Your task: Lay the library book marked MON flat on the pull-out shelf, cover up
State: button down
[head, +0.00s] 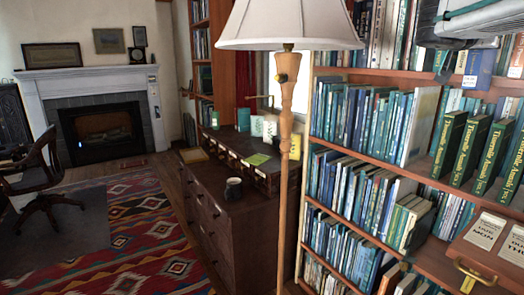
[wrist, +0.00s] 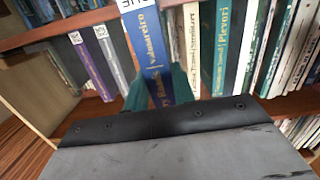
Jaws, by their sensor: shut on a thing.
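My gripper (head: 470,55) is at the upper right of the head view, in front of the bookcase. It is shut on a blue book (head: 481,66) with a white label low on its spine. In the wrist view the blue book (wrist: 150,50) stands between two dark green fingertips (wrist: 160,90). Its label is cut off at the top edge, so I cannot read whether it says MON. The pull-out shelf (head: 460,255) juts out at the lower right of the head view, with a brass handle. Two printed cards lie on it, one (head: 486,231) seemingly marked MON.
Several green annuals (head: 470,150) stand on the shelf above the pull-out. Packed rows of books fill the bookcase (head: 365,120). A floor lamp (head: 287,130) stands left of it, beside a dark cabinet (head: 225,210) with a mug.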

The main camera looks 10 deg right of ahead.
aim_at(477, 57)
jog(key=shift+s+a+f+n+y, duration=0.15)
jog(key=shift+s+a+f+y, duration=0.2)
jog(key=shift+f, duration=0.35)
jog(key=shift+s+a+f+n+y, duration=0.15)
jog(key=shift+s+a+f, duration=0.25)
jog(key=shift+f, duration=0.3)
